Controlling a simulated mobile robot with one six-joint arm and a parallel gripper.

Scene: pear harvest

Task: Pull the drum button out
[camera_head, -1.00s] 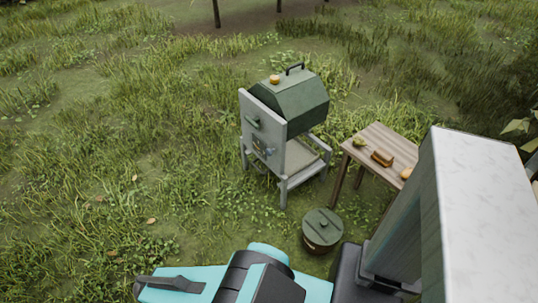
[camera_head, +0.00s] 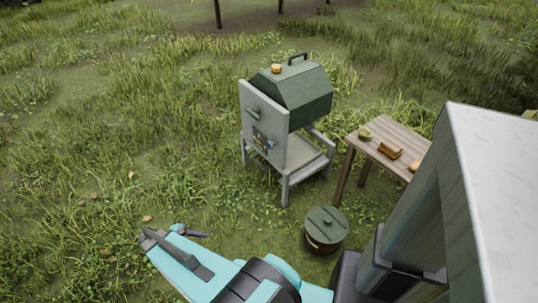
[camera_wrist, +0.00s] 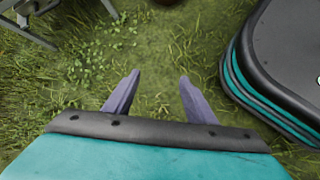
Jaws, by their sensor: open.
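A dark green faceted drum (camera_head: 295,92) with a black handle sits on a pale grey stand (camera_head: 290,168). A small orange piece (camera_head: 276,68) is on top of the drum. The stand's upright front panel (camera_head: 263,125) carries a green handle (camera_head: 253,111) and a small dark control patch with a blue detail (camera_head: 265,140); I cannot tell which part is the drum button. My gripper (camera_wrist: 160,77) is open and empty over grass. In the head view a purple finger (camera_head: 193,234) shows, low and left, well short of the stand.
A wooden table (camera_head: 392,138) with a pear (camera_head: 365,133), a brown block (camera_head: 390,151) and another item stands right of the drum. A lidded round bucket (camera_head: 326,229) is on the ground before the stand. Grass left of the stand is clear.

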